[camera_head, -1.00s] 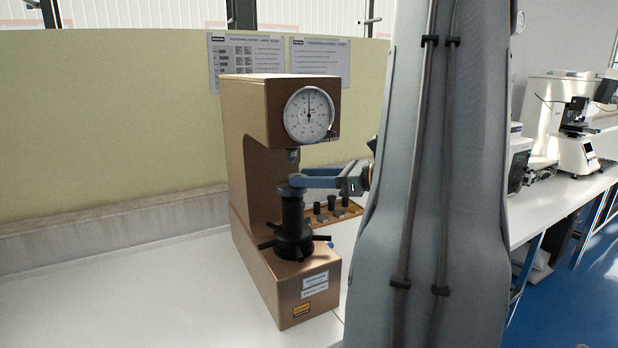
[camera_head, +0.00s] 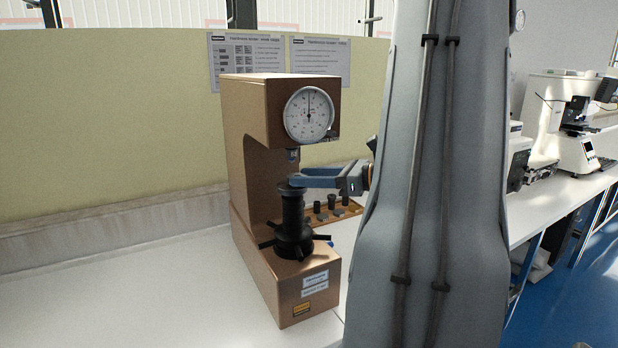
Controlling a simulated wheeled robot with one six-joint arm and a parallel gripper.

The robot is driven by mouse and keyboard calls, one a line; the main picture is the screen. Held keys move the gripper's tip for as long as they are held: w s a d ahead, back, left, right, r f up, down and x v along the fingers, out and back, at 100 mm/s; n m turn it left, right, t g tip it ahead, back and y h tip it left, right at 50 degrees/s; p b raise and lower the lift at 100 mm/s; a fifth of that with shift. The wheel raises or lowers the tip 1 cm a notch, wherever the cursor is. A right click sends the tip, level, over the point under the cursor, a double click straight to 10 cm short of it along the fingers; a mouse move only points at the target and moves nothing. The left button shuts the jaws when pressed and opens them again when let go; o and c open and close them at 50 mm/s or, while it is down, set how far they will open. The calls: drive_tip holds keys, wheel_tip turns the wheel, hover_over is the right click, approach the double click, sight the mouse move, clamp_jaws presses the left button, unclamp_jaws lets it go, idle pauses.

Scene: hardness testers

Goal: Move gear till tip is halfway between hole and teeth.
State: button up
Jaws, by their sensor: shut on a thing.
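The brown hardness tester (camera_head: 250,120) stands on the white bench with its round dial (camera_head: 309,114) facing me. Its tip (camera_head: 293,154) points down from the head, above the dark anvil column (camera_head: 292,212). My gripper (camera_head: 302,180) reaches in from the right, with its blue-grey fingers at the top of the column, just under the tip. It is shut on the gear, which is too small and too covered here to make out clearly. I cannot tell where the tip lies between the gear's hole and teeth.
A wooden tray (camera_head: 347,212) with several dark anvils stands behind the tester on the right. My own arm fills the middle right. Two printed sheets (camera_head: 246,62) hang on the back panel. The bench left of the tester is clear.

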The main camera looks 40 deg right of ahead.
drive_tip(key=shift+f, duration=0.15)
drive_tip(key=o, duration=1.3)
drive_tip(key=shift+c, duration=1.1)
drive_tip(key=f+p+v, duration=0.1)
drive_tip(key=p+v, duration=0.2)
drive_tip(key=v, duration=0.4)
drive_tip(key=shift+r, duration=0.15)
